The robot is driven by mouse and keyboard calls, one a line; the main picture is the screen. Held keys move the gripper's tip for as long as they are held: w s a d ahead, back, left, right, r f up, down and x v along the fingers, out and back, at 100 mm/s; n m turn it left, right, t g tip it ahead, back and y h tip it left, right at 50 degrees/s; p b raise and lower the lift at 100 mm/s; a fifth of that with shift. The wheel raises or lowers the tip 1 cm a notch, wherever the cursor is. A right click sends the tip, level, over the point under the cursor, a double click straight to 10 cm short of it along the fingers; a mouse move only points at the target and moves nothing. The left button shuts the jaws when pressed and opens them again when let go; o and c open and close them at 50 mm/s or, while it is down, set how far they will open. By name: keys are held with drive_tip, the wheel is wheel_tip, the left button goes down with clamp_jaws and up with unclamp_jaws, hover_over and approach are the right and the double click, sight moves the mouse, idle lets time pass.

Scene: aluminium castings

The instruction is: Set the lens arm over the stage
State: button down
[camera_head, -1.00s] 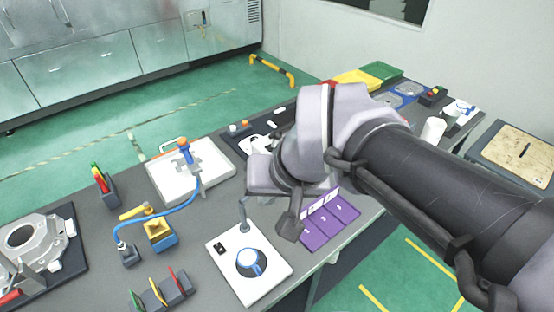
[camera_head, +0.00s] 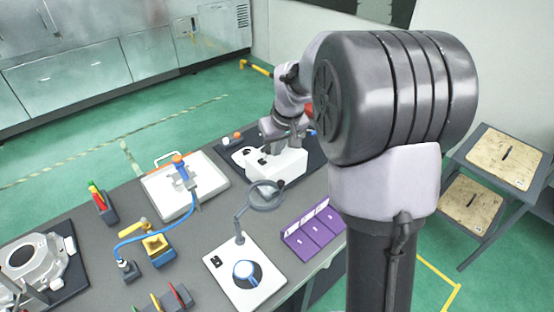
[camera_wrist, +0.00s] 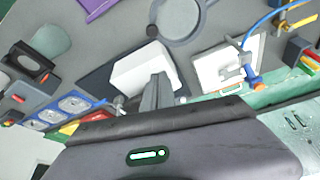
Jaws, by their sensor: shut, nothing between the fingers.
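The lens arm carries a grey ring lens (camera_head: 265,196) with a dark knob on its right side. It rises from a grey post (camera_head: 240,236) on a white base plate (camera_head: 262,293). The round stage (camera_head: 245,271), blue and white on a dark disc, is on the front part of that plate. The ring is up behind the post, off to the back right and not above the stage. The ring also shows at the top of the wrist view (camera_wrist: 205,20). My gripper (camera_wrist: 158,92) is shut and empty, over a white block (camera_wrist: 135,72) and apart from the ring.
The white block sits on a dark mat behind the lens. A purple tray (camera_head: 312,236) stands right of the plate. A white tray (camera_head: 215,207) with a blue-and-orange fixture and a blue hose lies to the left. Colored parts in racks stand in front.

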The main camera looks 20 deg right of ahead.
wheel_tip(320, 180, down, 9)
drive_tip(key=b, duration=0.3)
drive_tip(key=shift+s+r, duration=0.15)
drive_tip(key=shift+s, duration=0.3)
drive_tip(key=shift+s, duration=0.1)
